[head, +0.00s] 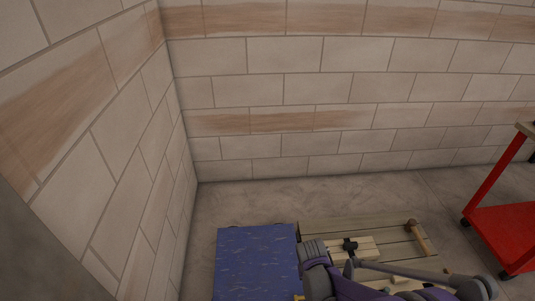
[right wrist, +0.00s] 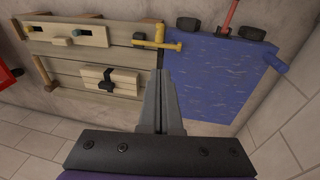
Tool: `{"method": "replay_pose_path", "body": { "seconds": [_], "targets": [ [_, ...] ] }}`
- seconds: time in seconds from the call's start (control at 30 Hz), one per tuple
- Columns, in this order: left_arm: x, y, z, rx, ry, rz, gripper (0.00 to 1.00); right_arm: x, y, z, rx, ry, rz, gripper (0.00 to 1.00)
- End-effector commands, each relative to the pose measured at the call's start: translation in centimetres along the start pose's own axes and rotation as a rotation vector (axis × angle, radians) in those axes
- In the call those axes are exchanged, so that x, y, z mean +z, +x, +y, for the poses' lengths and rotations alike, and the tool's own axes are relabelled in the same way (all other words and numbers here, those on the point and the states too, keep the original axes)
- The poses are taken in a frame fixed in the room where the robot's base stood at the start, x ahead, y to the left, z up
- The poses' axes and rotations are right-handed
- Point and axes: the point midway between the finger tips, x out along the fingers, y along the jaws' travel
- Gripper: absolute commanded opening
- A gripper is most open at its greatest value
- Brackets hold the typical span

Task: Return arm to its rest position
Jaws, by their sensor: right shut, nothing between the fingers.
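My right gripper (right wrist: 161,78) shows in the right wrist view with its fingers together and nothing between them. Its fingertips point at the seam between the slatted wooden board (right wrist: 62,75) and the blue mottled panel (right wrist: 215,72). A yellowish peg-like piece (right wrist: 158,44) is just beyond the fingertips; I cannot tell if they touch. In the head view, my grey and purple arm covers part of the wooden board (head: 330,228) at the bottom right, and the gripper's fingers cannot be made out. My left gripper is in neither view.
The blue panel (head: 255,262) lies left of the wooden board. Light wooden blocks with dark fittings (head: 350,246) sit on the board. A red cart (head: 505,230) stands at the right. Pale block walls (head: 300,90) close off the back and left. Bare floor (head: 240,200) lies behind the panels.

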Motion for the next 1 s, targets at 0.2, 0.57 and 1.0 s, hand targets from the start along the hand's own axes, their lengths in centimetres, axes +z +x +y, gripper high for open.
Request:
{"method": "replay_pose_path", "body": {
  "seconds": [0.2,0.57,1.0],
  "targets": [
    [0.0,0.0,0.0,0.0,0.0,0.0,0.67,3.7,-7.9,2.4,-0.045,0.022,0.064,0.0],
    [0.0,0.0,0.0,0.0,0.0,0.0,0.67,12.5,-15.5,4.3,-0.106,0.061,0.177,0.0],
    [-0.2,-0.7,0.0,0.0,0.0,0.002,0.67,19.7,-17.8,4.4,-0.14,0.095,0.271,0.0]
  ]
}}
